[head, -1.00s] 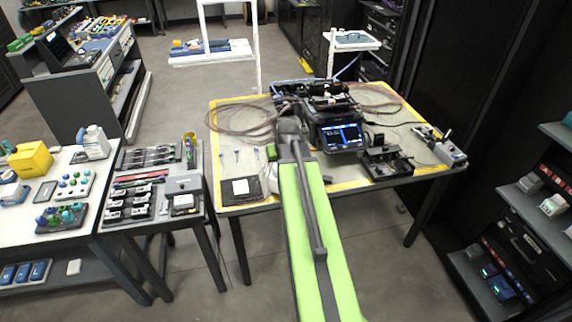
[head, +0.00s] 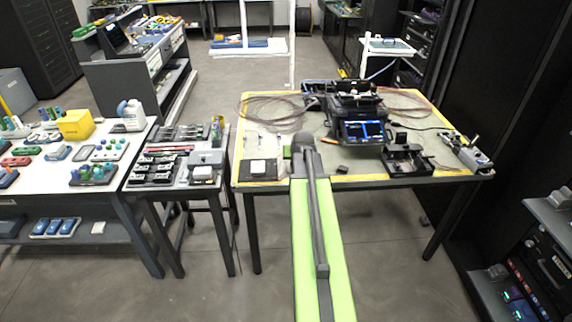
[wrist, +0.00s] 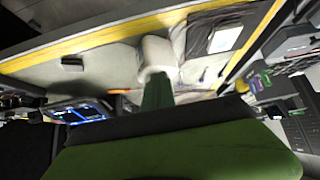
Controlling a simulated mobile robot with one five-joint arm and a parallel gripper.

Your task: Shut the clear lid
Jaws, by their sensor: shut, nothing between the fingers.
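The black splicer (head: 360,118) with a lit blue screen stands at the back middle of the yellow-edged table (head: 262,97). Its screen also shows at the lower left of the wrist view (wrist: 82,112). I cannot make out a clear lid on it or on any other device; the parts are too small. My gripper (wrist: 157,55) shows in the wrist view as a pale tip on a green body, shut and empty, over the bare table near the dark mat. In the head view my own green arm hides it, left of the splicer.
A black open device (head: 408,160) sits right of my arm, with a small dark block (head: 342,169) beside it. A dark mat with a white square (head: 258,168) lies at the left. A small tool table (head: 180,160) stands farther left. Black cabinets line the right side.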

